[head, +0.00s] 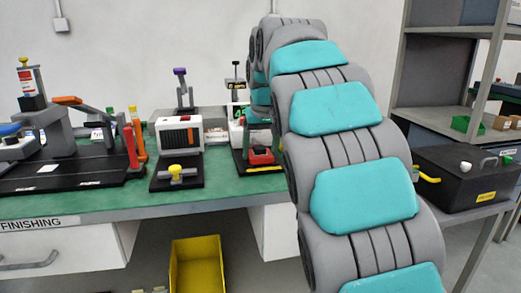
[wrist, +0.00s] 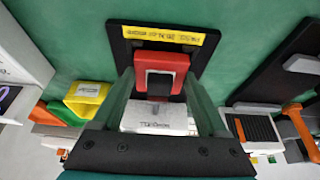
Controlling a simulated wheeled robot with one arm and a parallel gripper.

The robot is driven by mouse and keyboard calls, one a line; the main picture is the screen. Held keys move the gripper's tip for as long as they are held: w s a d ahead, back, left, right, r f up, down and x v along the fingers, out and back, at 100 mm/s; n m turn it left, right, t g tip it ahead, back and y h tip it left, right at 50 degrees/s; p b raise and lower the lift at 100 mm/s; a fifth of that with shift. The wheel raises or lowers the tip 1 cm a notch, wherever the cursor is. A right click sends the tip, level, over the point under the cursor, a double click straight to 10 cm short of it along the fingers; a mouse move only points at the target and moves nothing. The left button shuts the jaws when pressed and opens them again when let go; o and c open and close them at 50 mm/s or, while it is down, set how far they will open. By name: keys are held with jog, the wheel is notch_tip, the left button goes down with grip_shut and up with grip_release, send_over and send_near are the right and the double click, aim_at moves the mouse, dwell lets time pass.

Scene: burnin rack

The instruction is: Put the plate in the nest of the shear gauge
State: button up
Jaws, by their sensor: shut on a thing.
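In the wrist view the two fingers of my gripper (wrist: 160,85) point down over a small station with a black base (wrist: 122,48) and a yellow label (wrist: 164,36), which I take for the shear gauge. A red piece with a square opening (wrist: 160,60) sits right between the fingertips. A white block with dark lettering (wrist: 158,118) shows between the fingers, nearer the palm. My gripper is shut on the plate, but its outline is hard to separate from these parts.
The green bench (head: 125,208) carries a white device with a yellow knob (head: 180,135) and a large black-based press (head: 60,130) to the left. A black case (head: 470,180) stands at the right. A yellow bin (head: 197,262) is below the bench. Bare green surface shows along the front edge.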

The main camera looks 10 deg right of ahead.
jog(key=shift+f, duration=0.2)
jog(key=o, duration=1.4)
jog(key=p+v, duration=0.1)
jog(key=v, duration=1.1)
jog(key=shift+r, duration=0.2)
jog(key=s+f+g, duration=0.6)
jog(key=s+f, duration=2.7)
jog(key=s, duration=0.5)
jog(key=shift+f, duration=0.35)
